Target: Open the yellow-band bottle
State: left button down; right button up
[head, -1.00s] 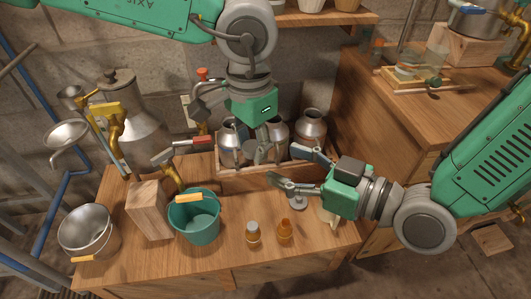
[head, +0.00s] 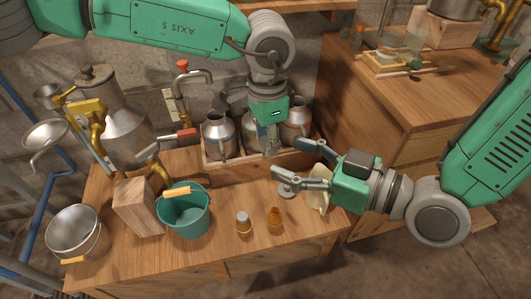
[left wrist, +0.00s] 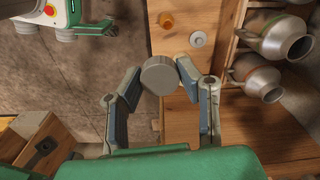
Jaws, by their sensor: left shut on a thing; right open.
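Two small amber bottles stand on the bench in the head view. One has a whitish cap (head: 243,222), and the other (head: 275,220) is right of it. I cannot make out a yellow band on either. One amber top also shows in the left wrist view (left wrist: 166,20). My left gripper (head: 268,148) is over the crate's front, shut on a grey round piece (left wrist: 160,74), which sits between its fingertips. My right gripper (head: 285,158) is open and empty, above the bench right of the bottles.
A pale disc-like piece (head: 286,190) lies on the bench below my right gripper, beside a cream vessel (head: 319,199). Metal jugs (head: 218,136) stand in a wooden crate (head: 225,174). A teal bucket (head: 184,213) and wooden block (head: 137,208) are left.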

aim_at(262, 146)
pick_arm(q)
jog(key=shift+a, duration=0.2)
jog(key=shift+d, duration=0.1)
pick_arm(e)
jog(key=s+a+f+m+t+h, duration=0.2)
jog(key=s+f+m+t+h, duration=0.15)
jog(key=m+t+h, duration=0.45)
jog(key=shift+g+h, duration=0.3)
jog(key=shift+h, duration=0.4)
jog(key=x, duration=1.2)
jog(key=shift+w+f, duration=0.15)
jog(key=shift+f, duration=0.1)
jog(key=c, duration=1.2)
pick_arm(q)
jog(key=c, duration=1.1)
grip_release()
jog(key=shift+d, duration=0.15)
pick_arm(e)
jog(key=shift+o, duration=0.2)
pick_arm(q)
jog(key=shift+o, duration=0.2)
